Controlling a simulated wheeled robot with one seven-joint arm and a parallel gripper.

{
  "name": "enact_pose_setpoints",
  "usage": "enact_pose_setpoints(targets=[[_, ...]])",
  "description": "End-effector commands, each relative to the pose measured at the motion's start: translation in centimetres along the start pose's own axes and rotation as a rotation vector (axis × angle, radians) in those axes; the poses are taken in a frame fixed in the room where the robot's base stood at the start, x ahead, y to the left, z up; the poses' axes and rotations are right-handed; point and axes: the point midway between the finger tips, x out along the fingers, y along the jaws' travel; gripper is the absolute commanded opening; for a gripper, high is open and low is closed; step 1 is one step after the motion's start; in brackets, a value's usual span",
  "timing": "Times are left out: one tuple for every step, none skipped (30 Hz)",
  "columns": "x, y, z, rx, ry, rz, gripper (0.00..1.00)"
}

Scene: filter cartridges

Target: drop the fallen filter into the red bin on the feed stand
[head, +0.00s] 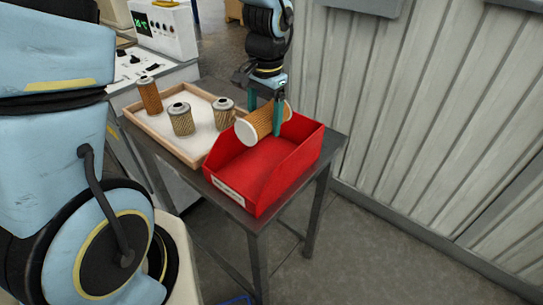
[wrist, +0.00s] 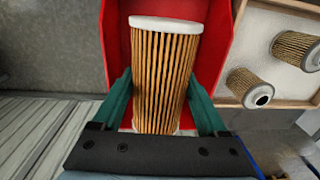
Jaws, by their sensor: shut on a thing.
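The filter (head: 258,124) is a pleated tan cylinder with white end caps. My gripper (head: 264,116) is shut on it, one teal finger on each side, and holds it lying sideways over the red bin (head: 262,178). In the wrist view the filter (wrist: 164,80) sits between the two fingers (wrist: 160,95), with the red bin (wrist: 118,50) behind it. The bin stands on the dark feed stand (head: 334,150). The part of the bin floor seen in the head view is empty; the rest is hidden.
A wooden-rimmed tray (head: 186,155) left of the bin holds several upright filters, including one grey-topped filter (head: 181,120). A machine with a display (head: 163,30) stands behind. A ribbed wall (head: 420,110) is to the right. The floor (head: 390,260) in front is clear.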

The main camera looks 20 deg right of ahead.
Motion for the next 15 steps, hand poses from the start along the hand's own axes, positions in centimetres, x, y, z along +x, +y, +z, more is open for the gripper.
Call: enact_pose_setpoints(targets=[[1.0, 0.1, 0.0, 0.0, -0.001, 0.0, 0.15], [1.3, 0.1, 0.0, 0.0, -0.001, 0.0, 0.15], [1.8, 0.1, 0.0, 0.0, -0.001, 0.0, 0.15], [2.2, 0.1, 0.0, 0.0, -0.001, 0.0, 0.15], [2.6, 0.2, 0.0, 0.0, -0.001, 0.0, 0.15], [3.0, 0.2, 0.0, 0.001, -0.002, 0.0, 0.15], [3.4, 0.2, 0.0, 0.001, -0.002, 0.0, 0.15], [3.8, 0.2, 0.0, 0.001, -0.002, 0.0, 0.15], [4.1, 0.2, 0.0, 0.001, -0.002, 0.0, 0.15], [4.4, 0.3, 0.0, 0.001, -0.001, 0.0, 0.15], [4.6, 0.3, 0.0, 0.001, -0.001, 0.0, 0.15], [4.8, 0.3, 0.0, 0.001, -0.001, 0.0, 0.15], [4.9, 0.3, 0.0, 0.001, -0.001, 0.0, 0.15], [4.9, 0.3, 0.0, 0.001, -0.001, 0.0, 0.15], [5.0, 0.3, 0.0, 0.001, 0.0, 0.0, 0.15]])
